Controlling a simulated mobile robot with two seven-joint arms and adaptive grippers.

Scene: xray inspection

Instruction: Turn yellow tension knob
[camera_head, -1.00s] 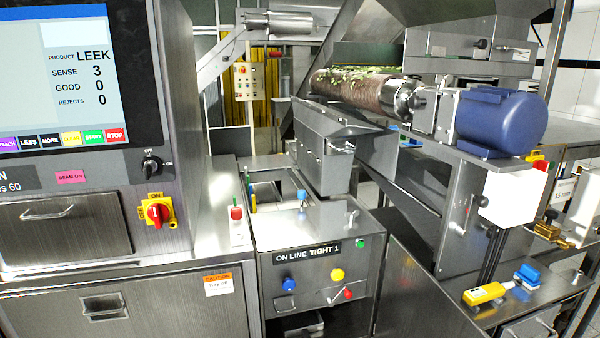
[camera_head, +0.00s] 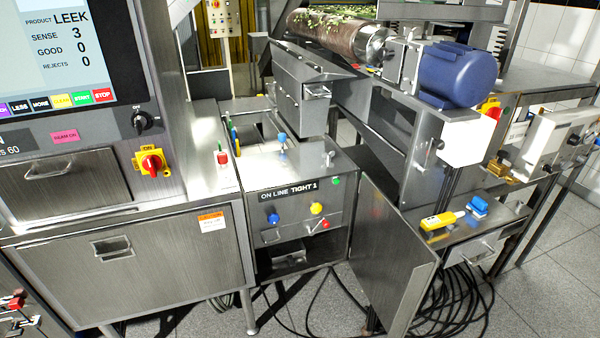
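The yellow tension knob (camera_head: 317,209) sits on the front of a steel box. A black label (camera_head: 289,190) above it reads "ON LINE TIGHT 1". A blue knob (camera_head: 273,219) is to its left. A red knob (camera_head: 325,224) is just below it to the right, and a small green one (camera_head: 336,181) is higher up to the right. Nothing covers the yellow knob.
An open steel door (camera_head: 392,255) stands to the right of the knob box, with black cables (camera_head: 455,300) on the floor behind it. The inspection cabinet (camera_head: 140,275) stands at the left. A yellow pendant (camera_head: 438,221) lies on the right-hand shelf.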

